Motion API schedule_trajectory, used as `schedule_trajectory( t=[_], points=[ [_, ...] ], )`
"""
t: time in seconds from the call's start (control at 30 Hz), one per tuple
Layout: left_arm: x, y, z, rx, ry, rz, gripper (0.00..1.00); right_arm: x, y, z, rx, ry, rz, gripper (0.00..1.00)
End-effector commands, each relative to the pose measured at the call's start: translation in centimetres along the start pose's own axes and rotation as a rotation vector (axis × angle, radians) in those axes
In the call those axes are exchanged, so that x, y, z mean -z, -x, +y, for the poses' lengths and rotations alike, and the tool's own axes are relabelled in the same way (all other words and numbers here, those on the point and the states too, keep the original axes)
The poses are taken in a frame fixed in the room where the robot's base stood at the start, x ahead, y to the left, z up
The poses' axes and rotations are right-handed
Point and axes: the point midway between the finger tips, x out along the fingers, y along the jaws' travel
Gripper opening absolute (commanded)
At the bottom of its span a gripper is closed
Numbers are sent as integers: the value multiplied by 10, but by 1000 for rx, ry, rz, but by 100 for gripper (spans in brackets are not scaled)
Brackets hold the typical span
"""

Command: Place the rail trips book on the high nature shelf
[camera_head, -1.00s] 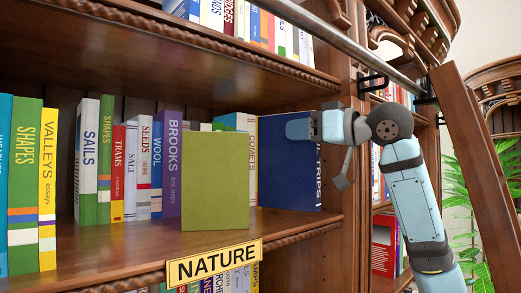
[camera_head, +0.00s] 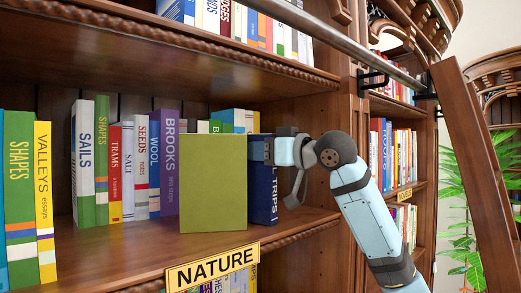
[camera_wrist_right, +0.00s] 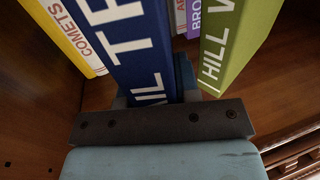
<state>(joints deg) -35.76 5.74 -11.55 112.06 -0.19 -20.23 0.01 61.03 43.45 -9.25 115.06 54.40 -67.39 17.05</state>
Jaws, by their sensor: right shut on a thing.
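The rail trips book (camera_head: 263,195) is dark blue with white spine letters. It stands upright on the high nature shelf, or just above it; I cannot tell which. The olive green book (camera_head: 213,185) partly hides it. My right gripper (camera_head: 270,151) is shut on the blue book's upper spine side. In the right wrist view, the blue book (camera_wrist_right: 128,50) stands between the yellow COMETS book (camera_wrist_right: 72,38) and the green book (camera_wrist_right: 235,45). The NATURE sign (camera_head: 212,268) is on the shelf's front edge. My left gripper is not in view.
A row of upright books (camera_head: 140,165) fills the back of the shelf to the left. The shelf's side post (camera_head: 348,215) stands right of my gripper. A metal rail (camera_head: 335,40) crosses above, and a wooden ladder (camera_head: 480,170) leans at the right.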

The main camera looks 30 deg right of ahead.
Motion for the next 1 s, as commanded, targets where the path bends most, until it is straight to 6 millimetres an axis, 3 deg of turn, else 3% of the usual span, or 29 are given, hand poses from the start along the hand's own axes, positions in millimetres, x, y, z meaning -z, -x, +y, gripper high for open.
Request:
schedule_trajectory(
  t=[0.23,0.27,0.3,0.67,0.77,1.0],
  points=[
    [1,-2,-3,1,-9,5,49,-3,0,0,0,0,1,0],
    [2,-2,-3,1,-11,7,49,-4,0,0,0,0,-1,32],
    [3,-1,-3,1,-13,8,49,-3,0,0,0,0,0,40],
    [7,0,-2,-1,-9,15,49,0,2,0,0,1,1,40],
    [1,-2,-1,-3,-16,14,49,-2,15,0,-1,2,1,40],
    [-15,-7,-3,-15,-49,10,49,-4,67,0,-3,4,1,40]
  ],
)
